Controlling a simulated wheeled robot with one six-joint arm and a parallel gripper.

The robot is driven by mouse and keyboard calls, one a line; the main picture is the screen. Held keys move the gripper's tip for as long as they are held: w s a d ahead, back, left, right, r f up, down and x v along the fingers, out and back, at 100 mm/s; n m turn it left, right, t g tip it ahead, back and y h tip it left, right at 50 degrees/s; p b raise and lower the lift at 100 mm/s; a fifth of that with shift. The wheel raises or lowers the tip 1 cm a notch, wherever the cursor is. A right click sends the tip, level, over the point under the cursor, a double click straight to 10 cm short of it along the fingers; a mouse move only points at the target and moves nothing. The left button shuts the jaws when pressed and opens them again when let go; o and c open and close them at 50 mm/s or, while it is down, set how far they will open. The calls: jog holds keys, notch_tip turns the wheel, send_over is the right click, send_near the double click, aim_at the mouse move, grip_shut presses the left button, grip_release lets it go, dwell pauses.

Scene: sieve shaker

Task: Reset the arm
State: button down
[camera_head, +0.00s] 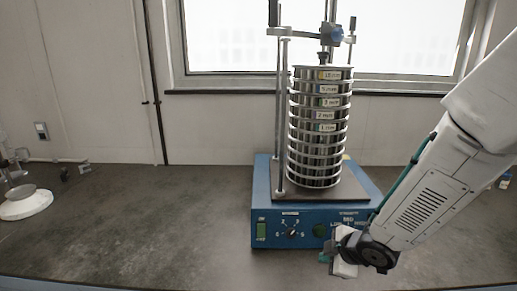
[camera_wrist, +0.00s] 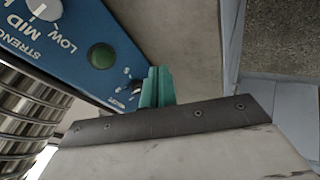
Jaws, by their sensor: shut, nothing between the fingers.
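A round green button (camera_wrist: 102,56) shows on that panel, and a dark knob beside the fingers is partly hidden. The stack of metal sieves (camera_head: 318,130) stands upright on the shaker between its rods. My arm reaches in from the right and hides part of the panel.
A grey benchtop (camera_head: 150,225) has wide free room left of the shaker. A white device with a round dish (camera_head: 27,202) stands at the far left. A small dark item (camera_head: 83,168) lies near the wall. A window is behind the stack.

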jog(key=s+d+r+m+g+h, duration=0.4)
jog(key=s+d+r+m+h, duration=0.25)
jog(key=s+d+m, duration=0.35)
jog(key=s+a+r+m+g+y, duration=0.1)
jog(key=s+r+m, duration=0.5)
jog(key=s+r, duration=0.7)
jog(key=shift+s+a+r+g+y, duration=0.45)
jog(key=shift+s+y, duration=0.5)
jog(key=shift+s, duration=0.3)
jog(key=shift+a, duration=0.1)
